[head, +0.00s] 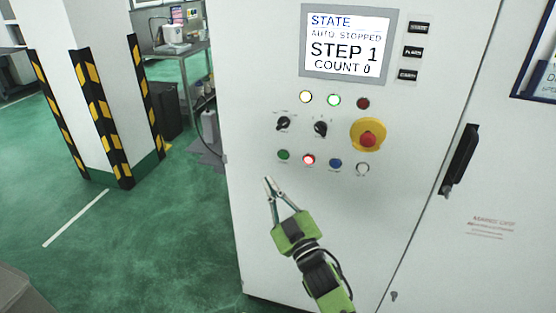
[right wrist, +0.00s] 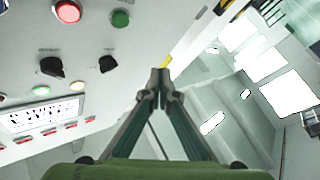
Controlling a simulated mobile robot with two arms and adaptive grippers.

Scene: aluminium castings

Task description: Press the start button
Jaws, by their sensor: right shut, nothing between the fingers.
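The white control cabinet (head: 260,230) carries a row of push buttons. The green button (head: 283,155) is leftmost in that row; its label is too small to read. Right of it are a lit red button (head: 308,160), a blue one (head: 335,163) and a white one (head: 362,168). My right gripper (head: 270,183) is shut and empty, its tips below and slightly left of the green button. In the right wrist view the green button (right wrist: 121,18) is up and left of the shut fingertips (right wrist: 160,75), apart from them. My left gripper is not in view.
Above the buttons are two black selector knobs (head: 320,129) and a red emergency stop (head: 368,139) on yellow. The screen (head: 346,45) reads "AUTO STOPPED, STEP 1, COUNT 0". A black door handle (head: 459,160) is at right. A striped pillar (head: 95,100) stands left on green floor.

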